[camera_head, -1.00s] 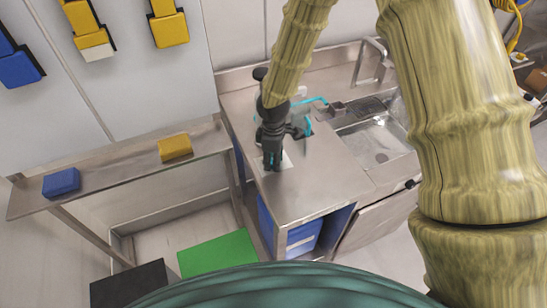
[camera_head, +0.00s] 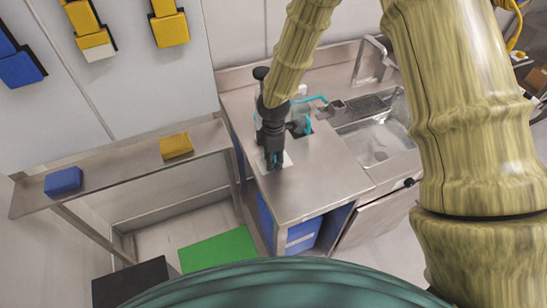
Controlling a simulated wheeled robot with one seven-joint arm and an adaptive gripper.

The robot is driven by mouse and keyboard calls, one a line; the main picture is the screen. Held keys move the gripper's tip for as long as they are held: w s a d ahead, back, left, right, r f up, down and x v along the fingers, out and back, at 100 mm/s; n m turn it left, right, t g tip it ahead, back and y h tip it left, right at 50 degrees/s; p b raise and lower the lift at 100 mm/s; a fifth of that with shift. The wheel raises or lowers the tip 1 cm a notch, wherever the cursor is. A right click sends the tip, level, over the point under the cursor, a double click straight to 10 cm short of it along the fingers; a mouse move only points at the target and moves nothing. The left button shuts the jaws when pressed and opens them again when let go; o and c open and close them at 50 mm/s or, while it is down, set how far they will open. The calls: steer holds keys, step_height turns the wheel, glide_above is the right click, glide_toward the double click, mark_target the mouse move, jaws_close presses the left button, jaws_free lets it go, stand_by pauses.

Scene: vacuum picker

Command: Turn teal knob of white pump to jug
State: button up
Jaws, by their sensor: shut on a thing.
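My gripper (camera_head: 273,163) is at the end of my arm, low over the left part of the steel counter (camera_head: 315,185). It points down at a small white pump (camera_head: 288,158), of which only a pale edge shows beside the fingers. The gripper is shut on the teal knob, which is mostly hidden between the fingers. Teal tubing (camera_head: 312,99) runs behind the gripper to the right. A pale, clear vessel, perhaps the jug (camera_head: 301,92), stands partly hidden behind my arm.
A shelf (camera_head: 115,168) with a blue box (camera_head: 63,181) and a yellow box (camera_head: 176,146) is on the left. The counter's front is clear.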

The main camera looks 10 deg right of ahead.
steer(key=o, duration=1)
steer(key=shift+r, duration=0.1)
step_height(320, 180, up, 12)
stand_by(0.5)
